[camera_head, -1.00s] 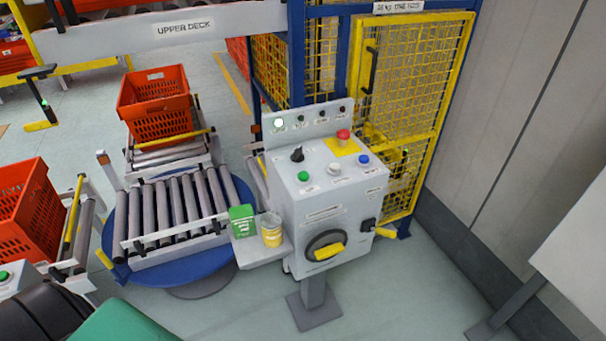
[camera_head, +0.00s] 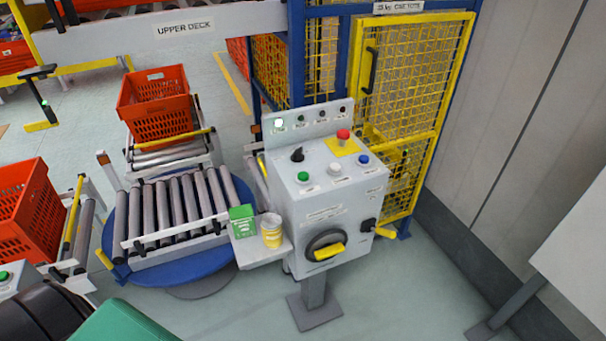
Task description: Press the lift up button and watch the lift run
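The grey control console (camera_head: 318,212) stands on a post in the middle of the view. Its sloped top has a green button (camera_head: 303,176), a white button (camera_head: 334,169) and a blue button (camera_head: 363,160) in a row. Their labels are too small to read, so I cannot tell which is lift up. Behind them are a black selector knob (camera_head: 297,155) and a red mushroom button (camera_head: 343,134) on a yellow plate. On the upright back panel the leftmost lamp (camera_head: 279,123) is lit. The yellow mesh lift cage (camera_head: 408,100) stands behind, its gate closed. Neither gripper is in view.
A side shelf holds a green box (camera_head: 242,220) and a yellow tin (camera_head: 271,232). A roller turntable (camera_head: 172,212) lies to the left. Orange totes stand on conveyors (camera_head: 155,102), (camera_head: 28,212). A grey wall (camera_head: 515,90) and white panel (camera_head: 575,250) bound the right.

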